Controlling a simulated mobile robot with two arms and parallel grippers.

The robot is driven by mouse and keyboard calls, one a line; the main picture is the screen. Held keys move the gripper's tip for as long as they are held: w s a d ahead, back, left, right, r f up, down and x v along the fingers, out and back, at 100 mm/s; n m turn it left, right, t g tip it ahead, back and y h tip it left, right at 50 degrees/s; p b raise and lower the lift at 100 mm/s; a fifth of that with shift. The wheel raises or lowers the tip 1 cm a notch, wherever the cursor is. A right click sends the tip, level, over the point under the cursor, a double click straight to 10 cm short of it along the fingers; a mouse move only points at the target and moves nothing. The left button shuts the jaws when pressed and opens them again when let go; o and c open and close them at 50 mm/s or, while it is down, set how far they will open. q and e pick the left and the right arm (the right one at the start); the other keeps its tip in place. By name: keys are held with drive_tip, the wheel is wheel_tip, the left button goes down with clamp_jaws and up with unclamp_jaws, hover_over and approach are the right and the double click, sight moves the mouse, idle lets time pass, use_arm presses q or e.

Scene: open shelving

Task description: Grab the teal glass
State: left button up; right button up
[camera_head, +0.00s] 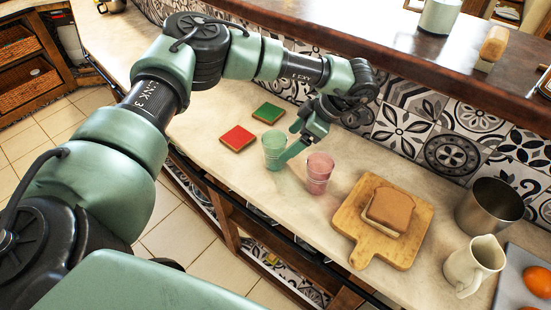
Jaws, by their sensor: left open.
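The teal glass (271,146) stands upright on the pale counter, left of a pink glass (319,175). My left gripper (287,146) reaches in from the upper right and is open at the teal glass. One long finger slants down along the glass's lower right side, and the other finger is behind its upper right. Whether the fingers touch the glass cannot be told. The teal glass's right side is partly hidden by the near finger. My right gripper is not in the view.
Red (237,138) and green (268,113) square coasters lie to the left. A wooden board (366,244) with bread (390,208), a metal cup (489,206) and a cream pitcher (473,265) stand to the right. A raised wooden ledge (400,48) runs behind, above the tiled wall.

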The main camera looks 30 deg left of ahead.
sight(276, 152)
use_arm(q)
drive_tip(key=shift+x, duration=0.75)
drive_tip(key=p+x, duration=0.2)
drive_tip(key=x, duration=0.1)
drive_tip(key=p+x, duration=0.1)
drive_tip(key=x, duration=0.1)
drive_tip(key=shift+s+a, duration=0.3)
drive_tip(key=shift+s, duration=0.05)
drive_tip(key=shift+a+f, duration=0.3)
drive_tip(key=shift+f, duration=0.3)
drive_tip(key=c, duration=1.6)
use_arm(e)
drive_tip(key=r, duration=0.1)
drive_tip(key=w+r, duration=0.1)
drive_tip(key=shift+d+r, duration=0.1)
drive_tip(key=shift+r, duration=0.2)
use_arm(q)
drive_tip(key=shift+r, duration=0.15)
